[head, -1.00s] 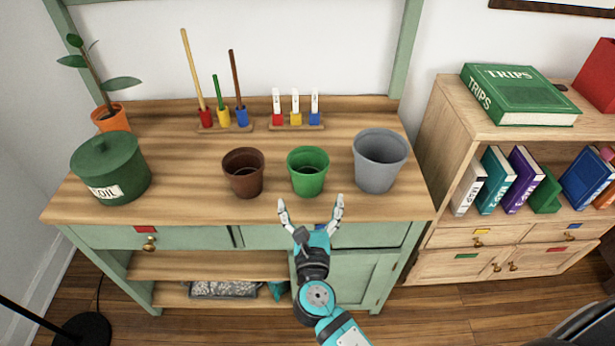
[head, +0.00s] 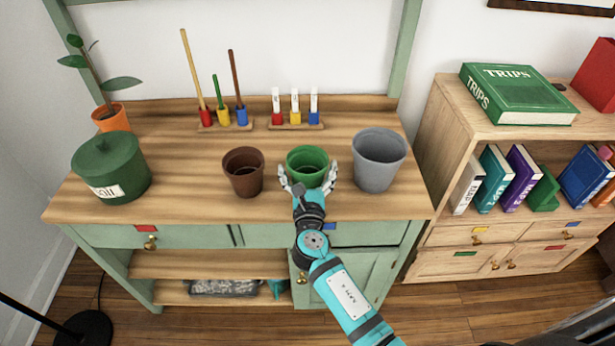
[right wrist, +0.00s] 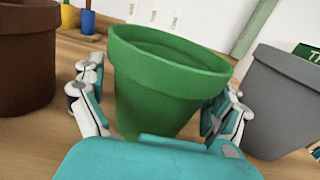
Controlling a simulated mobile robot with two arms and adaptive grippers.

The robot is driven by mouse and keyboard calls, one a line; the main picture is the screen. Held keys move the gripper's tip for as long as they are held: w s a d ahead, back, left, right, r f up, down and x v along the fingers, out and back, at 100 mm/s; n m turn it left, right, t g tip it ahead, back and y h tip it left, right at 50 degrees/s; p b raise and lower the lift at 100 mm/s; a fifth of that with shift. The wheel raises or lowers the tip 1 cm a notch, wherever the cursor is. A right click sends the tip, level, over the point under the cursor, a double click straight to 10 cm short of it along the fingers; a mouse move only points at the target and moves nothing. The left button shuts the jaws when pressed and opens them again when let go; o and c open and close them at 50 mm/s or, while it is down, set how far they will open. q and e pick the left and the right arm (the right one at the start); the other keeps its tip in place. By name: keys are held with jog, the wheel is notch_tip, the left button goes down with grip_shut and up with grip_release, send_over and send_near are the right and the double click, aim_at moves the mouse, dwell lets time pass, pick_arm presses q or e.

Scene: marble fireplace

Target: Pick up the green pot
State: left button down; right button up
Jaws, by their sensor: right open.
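The green pot (head: 307,163) stands upright on the wooden bench top, between the brown pot (head: 243,171) and the grey pot (head: 379,160). It also fills the middle of the right wrist view (right wrist: 165,85). My right gripper (head: 308,176) is open at the pot's near side, with one finger on each side of it. In the right wrist view my right gripper (right wrist: 160,112) has its fingers spread around the pot's body, below the rim. The right finger looks very close to the pot; I cannot tell whether it touches. My left gripper is not in view.
A green soil bin (head: 112,168) and an orange potted plant (head: 112,118) stand at the left. Coloured holders with tools (head: 224,118) and white markers (head: 295,112) stand at the back. A bookshelf (head: 440,150) is at the right. The bench (head: 180,205) front is clear at centre left.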

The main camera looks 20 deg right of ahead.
aim_at(307, 147)
jog(key=c, duration=1)
jog(key=shift+r+p, duration=0.3)
jog(key=shift+r, duration=0.25)
notch_tip(307, 147, up, 2)
jog(key=shift+r+p, duration=0.1)
jog(key=shift+p, duration=0.4)
jog(key=a+r+b+v, duration=0.1)
jog(key=v, duration=0.7)
jog(key=w+a+r+v, duration=0.1)
jog(key=a+v, duration=0.1)
jog(key=v, duration=0.6)
jog(key=s+d+r+n+y+p, duration=0.1)
jog(key=s+d+r, duration=0.1)
jog(key=d, duration=0.1)
jog(key=s+d+r+n+y+p, duration=0.1)
jog(key=s+d+r+y, duration=0.1)
jog(key=s+d, duration=0.1)
jog(key=s+d+r+n+y+p, duration=0.1)
jog(key=s+d+y, duration=0.1)
jog(key=s, duration=0.1)
jog(key=shift+s+d+r+t, duration=0.15)
jog(key=shift+d+r+t, duration=0.15)
jog(key=shift+d+r, duration=0.1)
